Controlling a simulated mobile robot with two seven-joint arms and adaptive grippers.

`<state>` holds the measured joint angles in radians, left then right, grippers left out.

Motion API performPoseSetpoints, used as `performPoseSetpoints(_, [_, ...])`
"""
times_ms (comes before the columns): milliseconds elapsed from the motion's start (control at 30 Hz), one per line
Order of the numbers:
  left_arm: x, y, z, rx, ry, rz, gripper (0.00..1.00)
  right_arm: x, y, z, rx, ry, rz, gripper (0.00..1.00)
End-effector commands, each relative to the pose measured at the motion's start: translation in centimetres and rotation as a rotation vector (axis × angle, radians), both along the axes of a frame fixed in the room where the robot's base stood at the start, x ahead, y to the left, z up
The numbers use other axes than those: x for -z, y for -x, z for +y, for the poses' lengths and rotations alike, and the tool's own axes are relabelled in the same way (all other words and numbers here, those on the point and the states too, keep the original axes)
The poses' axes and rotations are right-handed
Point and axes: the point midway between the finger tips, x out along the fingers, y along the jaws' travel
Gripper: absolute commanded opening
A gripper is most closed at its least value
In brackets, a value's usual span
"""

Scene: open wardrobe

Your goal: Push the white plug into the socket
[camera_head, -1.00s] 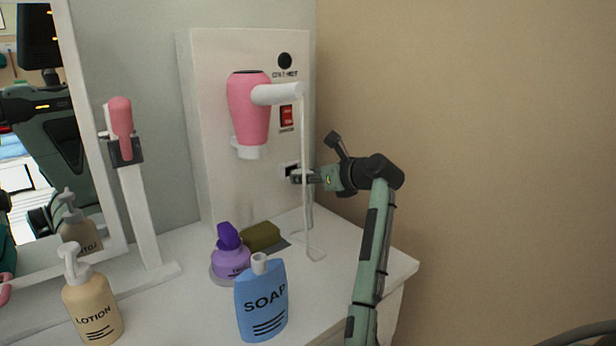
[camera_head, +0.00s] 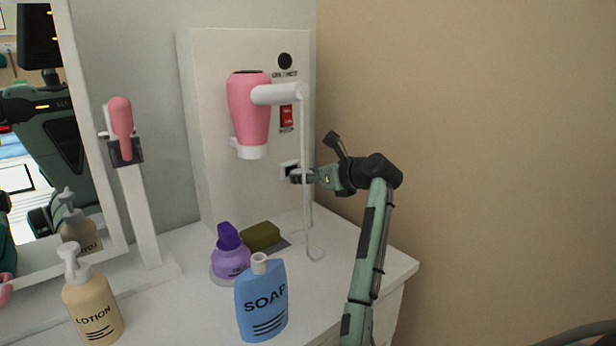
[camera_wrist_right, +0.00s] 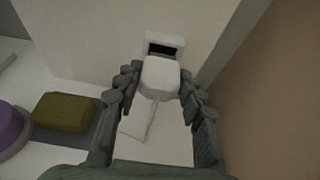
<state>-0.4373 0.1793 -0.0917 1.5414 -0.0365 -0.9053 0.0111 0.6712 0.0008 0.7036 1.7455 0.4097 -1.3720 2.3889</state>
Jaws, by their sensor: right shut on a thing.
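The white plug (camera_wrist_right: 160,77) shows in the right wrist view between the fingers of my right gripper (camera_wrist_right: 156,84), which is shut on it. The socket (camera_wrist_right: 163,44) is a white frame with a dark opening, just beyond the plug on the panel. Part of the dark opening shows above the plug. Whether the plug's tip touches the socket cannot be told. In the head view my right gripper (camera_head: 301,176) is at the socket (camera_head: 287,168), with the plug largely hidden there. My left gripper is not in view.
The white cord (camera_head: 306,210) hangs from the pink hair dryer (camera_head: 249,108) on the white panel (camera_head: 206,130). A blue soap bottle (camera_head: 261,300), purple bottle (camera_head: 231,262) and olive bar (camera_head: 261,236) stand on the counter. A lotion bottle (camera_head: 92,300) is at left. A tan wall (camera_head: 470,150) bounds the right.

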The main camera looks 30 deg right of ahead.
Motion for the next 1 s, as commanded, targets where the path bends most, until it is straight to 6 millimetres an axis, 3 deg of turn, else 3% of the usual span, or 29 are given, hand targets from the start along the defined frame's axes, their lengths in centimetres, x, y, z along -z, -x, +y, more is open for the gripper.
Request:
performPoseSetpoints(533, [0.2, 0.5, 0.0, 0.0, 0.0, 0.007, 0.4, 0.0, -1.4, 0.1, -0.001, 0.0, -0.001, 0.04])
performPoseSetpoints(900, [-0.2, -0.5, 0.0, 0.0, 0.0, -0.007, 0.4, 0.0, -2.3, 0.2, -0.001, 0.0, 0.0, 0.04])
performPoseSetpoints(933, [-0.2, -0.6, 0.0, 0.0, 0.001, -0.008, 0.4, 0.0, -2.3, 0.2, -0.001, 0.0, 0.0, 0.42])
performPoseSetpoints(1000, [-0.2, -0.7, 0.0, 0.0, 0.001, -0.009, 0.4, 0.0, -2.3, 0.2, -0.001, 0.0, 0.0, 0.51])
